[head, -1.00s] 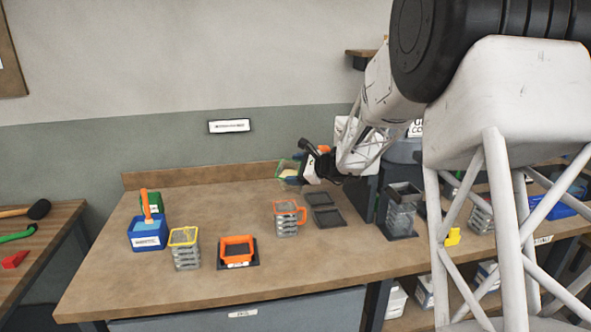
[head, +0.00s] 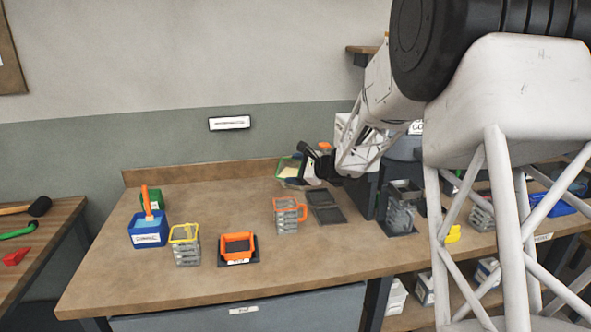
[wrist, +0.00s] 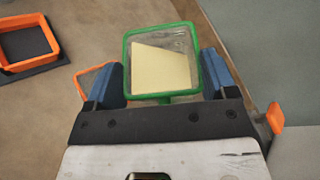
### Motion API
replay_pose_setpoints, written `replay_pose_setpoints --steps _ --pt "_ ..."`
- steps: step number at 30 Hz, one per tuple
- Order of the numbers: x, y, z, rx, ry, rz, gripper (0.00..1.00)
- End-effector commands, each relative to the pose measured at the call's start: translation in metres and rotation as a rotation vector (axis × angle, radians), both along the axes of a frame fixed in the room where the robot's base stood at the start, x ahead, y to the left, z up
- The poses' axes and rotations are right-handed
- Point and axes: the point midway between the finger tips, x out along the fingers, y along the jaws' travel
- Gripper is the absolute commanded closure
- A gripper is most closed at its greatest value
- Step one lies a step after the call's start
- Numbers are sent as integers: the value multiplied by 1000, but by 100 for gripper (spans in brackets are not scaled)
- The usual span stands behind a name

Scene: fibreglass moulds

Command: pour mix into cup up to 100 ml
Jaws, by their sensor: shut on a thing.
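My gripper (wrist: 163,78) is shut on a clear cup with a green rim (wrist: 126,66), with one blue finger on each side. The held cup contains pale yellow mix (wrist: 162,72), with a slanted edge and part of the inner wall bare on the right. In the head view, the gripper (head: 304,171) holds this cup (head: 279,169) above the back of the bench. A clear ridged cup with an orange rim and handle (head: 288,225) stands upright on the bench, in front of and below the held cup. Its level marks are too small to read.
An orange-framed mould (head: 237,238), a yellow-rimmed cup (head: 186,255) and a blue box (head: 149,238) stand to the left. A grey ridged container (head: 401,218) stands right.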

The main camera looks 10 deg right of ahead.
Motion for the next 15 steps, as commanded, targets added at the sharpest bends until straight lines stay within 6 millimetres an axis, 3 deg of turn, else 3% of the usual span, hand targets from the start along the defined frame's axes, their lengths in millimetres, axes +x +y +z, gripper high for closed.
replay_pose_setpoints --steps 15 --pt "-1 1 -5 -15 -25 0 79"
